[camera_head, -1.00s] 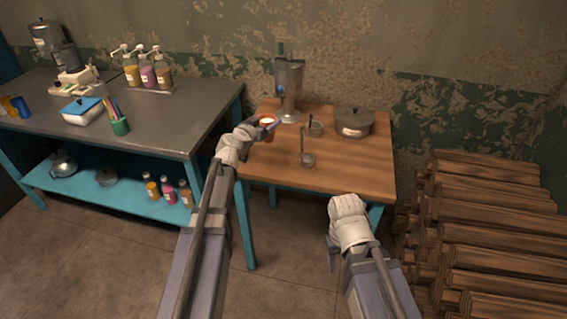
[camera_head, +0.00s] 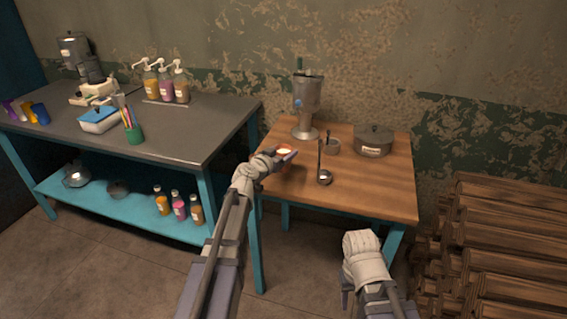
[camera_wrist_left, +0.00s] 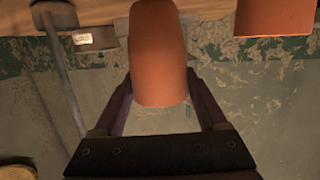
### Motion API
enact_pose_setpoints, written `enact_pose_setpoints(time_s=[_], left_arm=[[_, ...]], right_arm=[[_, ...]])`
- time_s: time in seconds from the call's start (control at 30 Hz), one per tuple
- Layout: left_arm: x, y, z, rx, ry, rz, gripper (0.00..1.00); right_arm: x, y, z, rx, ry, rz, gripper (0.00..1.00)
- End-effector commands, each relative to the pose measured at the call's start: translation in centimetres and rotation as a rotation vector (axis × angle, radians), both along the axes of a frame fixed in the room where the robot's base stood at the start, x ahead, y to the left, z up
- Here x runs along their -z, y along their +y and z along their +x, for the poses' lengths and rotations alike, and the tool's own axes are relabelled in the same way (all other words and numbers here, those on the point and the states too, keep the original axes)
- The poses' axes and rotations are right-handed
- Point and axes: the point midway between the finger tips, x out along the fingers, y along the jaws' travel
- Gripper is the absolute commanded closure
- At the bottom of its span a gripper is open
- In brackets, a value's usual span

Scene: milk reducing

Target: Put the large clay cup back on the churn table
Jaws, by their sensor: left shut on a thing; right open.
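My left gripper (camera_head: 284,158) is shut on an orange-brown clay cup (camera_wrist_left: 158,55), which fills the middle of the left wrist view between the fingers. A second clay-coloured cup (camera_wrist_left: 275,18) shows at the upper right there. The fingers hide much there, and I cannot tell whether the held cup touches the table. My right gripper (camera_head: 346,292) is low in front of the table, open and mostly hidden behind its own arm.
A metal-topped table (camera_head: 190,130) is at left. Stacked wood (camera_head: 500,240) is at right. The table's front right is clear.

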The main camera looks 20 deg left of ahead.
Motion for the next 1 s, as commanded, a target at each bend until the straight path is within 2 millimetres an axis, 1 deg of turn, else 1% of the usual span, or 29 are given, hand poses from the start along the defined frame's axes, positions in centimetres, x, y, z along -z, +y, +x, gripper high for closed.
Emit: enact_pose_setpoints(time_s=[0.03,0.2,0.5,0.63,0.67,0.87,0.9,1.0], left_arm=[[1.2,0.0,0.0,0.000,0.000,0.000,1.00],[3.1,0.0,0.0,0.000,0.000,0.000,1.00],[2.9,0.0,0.0,0.000,0.000,0.000,1.00],[3.4,0.0,0.0,0.000,0.000,0.000,1.00],[3.4,0.0,0.0,0.000,0.000,0.000,0.24],[3.2,0.0,0.0,0.000,0.000,0.000,0.02],[3.2,0.0,0.0,0.000,0.000,0.000,0.00],[3.2,0.0,0.0,0.000,0.000,0.000,0.00]], right_arm=[[1.2,0.0,0.0,0.000,0.000,0.000,0.50],[3.1,0.0,0.0,0.000,0.000,0.000,0.50],[3.0,0.0,0.0,0.000,0.000,0.000,0.50],[3.4,0.0,0.0,0.000,0.000,0.000,0.50],[3.4,0.0,0.0,0.000,0.000,0.000,0.50],[3.2,0.0,0.0,0.000,0.000,0.000,0.50],[3.2,0.0,0.0,0.000,0.000,0.000,0.50],[3.2,0.0,0.0,0.000,0.000,0.000,0.50]])
